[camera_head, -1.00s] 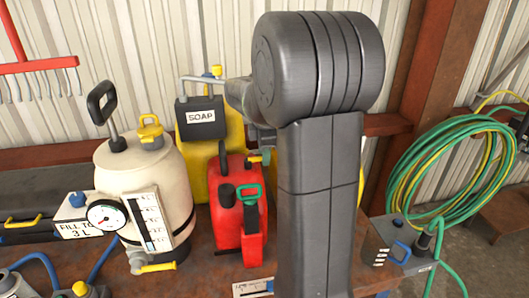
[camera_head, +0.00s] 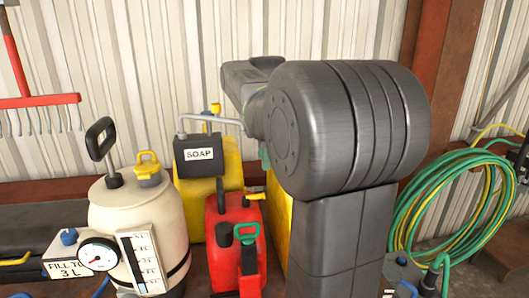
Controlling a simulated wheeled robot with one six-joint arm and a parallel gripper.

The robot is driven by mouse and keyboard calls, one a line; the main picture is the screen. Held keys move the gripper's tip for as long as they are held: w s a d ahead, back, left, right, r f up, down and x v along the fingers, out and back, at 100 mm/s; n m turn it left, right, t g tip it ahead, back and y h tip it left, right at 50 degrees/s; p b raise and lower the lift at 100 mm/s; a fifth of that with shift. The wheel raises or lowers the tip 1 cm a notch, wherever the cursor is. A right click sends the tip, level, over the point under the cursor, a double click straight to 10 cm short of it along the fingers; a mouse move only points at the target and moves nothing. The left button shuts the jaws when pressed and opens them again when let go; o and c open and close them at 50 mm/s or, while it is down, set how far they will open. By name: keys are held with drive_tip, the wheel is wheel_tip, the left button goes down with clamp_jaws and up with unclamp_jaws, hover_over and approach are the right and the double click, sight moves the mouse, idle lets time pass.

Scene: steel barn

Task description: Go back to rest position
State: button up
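My arm (camera_head: 345,125) stands in the centre right of the head view, its large dark grey joint close to the camera. A further arm link (camera_head: 248,72) extends behind it to the left. My gripper does not show; its state cannot be seen. The arm hides part of the bench and the yellow container behind it.
A cream sprayer tank (camera_head: 135,215) with a gauge (camera_head: 98,253), a red can (camera_head: 225,225) and a yellow container labelled SOAP (camera_head: 225,170) stand on the bench left of my arm. Green and yellow hose coils (camera_head: 440,200) hang at right. A red rake (camera_head: 40,101) is at upper left.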

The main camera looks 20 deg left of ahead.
sight(262, 194)
drive_tip(key=shift+s+r, duration=0.1)
drive_tip(key=shift+r, duration=0.6)
drive_tip(key=f, duration=0.4)
drive_tip(key=w+a+f+p, duration=0.1)
drive_tip(key=f, duration=0.4)
drive_tip(key=w+f, duration=0.1)
drive_tip(key=f, duration=0.3)
drive_tip(key=shift+w+a+f, duration=0.15)
drive_tip(key=shift+f, duration=0.2)
drive_tip(key=shift+r, duration=0.1)
